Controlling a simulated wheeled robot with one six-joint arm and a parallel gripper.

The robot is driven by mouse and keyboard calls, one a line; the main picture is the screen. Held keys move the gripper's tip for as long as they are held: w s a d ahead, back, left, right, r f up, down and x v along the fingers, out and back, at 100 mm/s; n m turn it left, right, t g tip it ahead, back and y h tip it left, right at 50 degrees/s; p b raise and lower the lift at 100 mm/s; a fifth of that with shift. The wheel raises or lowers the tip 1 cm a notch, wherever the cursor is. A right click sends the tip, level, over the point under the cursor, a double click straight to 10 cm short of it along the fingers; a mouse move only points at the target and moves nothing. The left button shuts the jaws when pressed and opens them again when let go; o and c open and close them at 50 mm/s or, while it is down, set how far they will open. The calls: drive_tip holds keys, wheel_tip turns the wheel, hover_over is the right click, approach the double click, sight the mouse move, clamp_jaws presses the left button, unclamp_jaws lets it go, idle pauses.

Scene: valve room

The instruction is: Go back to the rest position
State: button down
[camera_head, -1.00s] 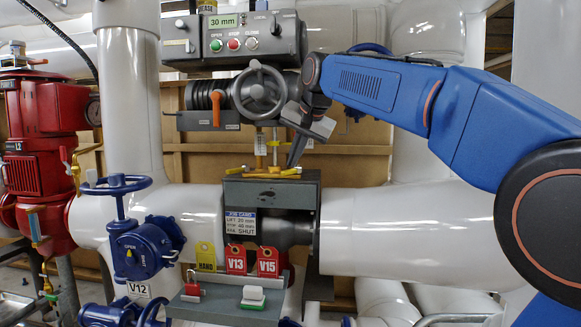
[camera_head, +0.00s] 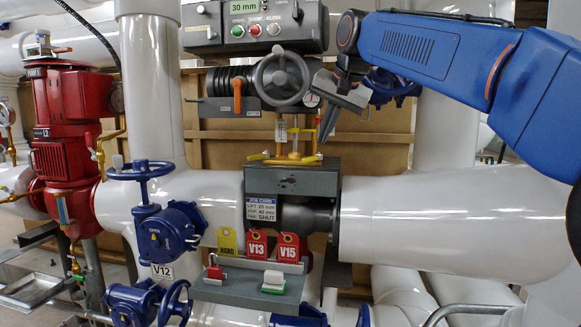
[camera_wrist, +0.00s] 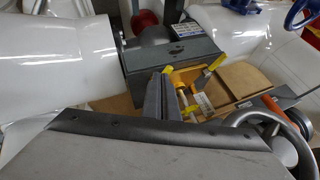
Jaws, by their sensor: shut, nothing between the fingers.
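My gripper (camera_head: 330,122) is at the right of the grey handwheel (camera_head: 283,78) in the head view, pointing down and a little left. Its fingers are together with nothing between them, and it hangs above the right side of the grey box (camera_head: 318,172) on the pipe. In the wrist view the dark fingers (camera_wrist: 162,98) show near the middle, with the grey box (camera_wrist: 150,62) beyond them. Yellow fittings (camera_head: 292,157) sit on top of the box and show beside the fingers in the wrist view (camera_wrist: 186,78). I cannot tell any contact.
A control box (camera_head: 254,28) reading 30 mm stands above the handwheel. Tags V13 (camera_head: 257,245) and V15 (camera_head: 289,247) hang over a shelf (camera_head: 235,288). A blue valve (camera_head: 167,232) and red pump (camera_head: 62,140) are at left. A white pipe (camera_head: 450,225) runs right below my arm.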

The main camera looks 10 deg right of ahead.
drive_tip(key=s+d+f+n, duration=0.2)
drive_tip(key=s+d+f, duration=0.1)
drive_tip(key=s+f, duration=0.8)
drive_tip(key=s+d+f+n+g+h, duration=0.1)
drive_tip(key=s+d+f, duration=0.3)
drive_tip(key=s+f, duration=0.8)
drive_tip(key=s+d+f+n+g, duration=0.1)
drive_tip(key=s+d+f+n, duration=0.1)
drive_tip(key=s+f, duration=1)
wheel_tip(320, 180, down, 7)
drive_tip(key=shift+d+f+n+h, duration=0.1)
drive_tip(key=shift+d+n+h, duration=0.3)
drive_tip(key=shift+d, duration=0.4)
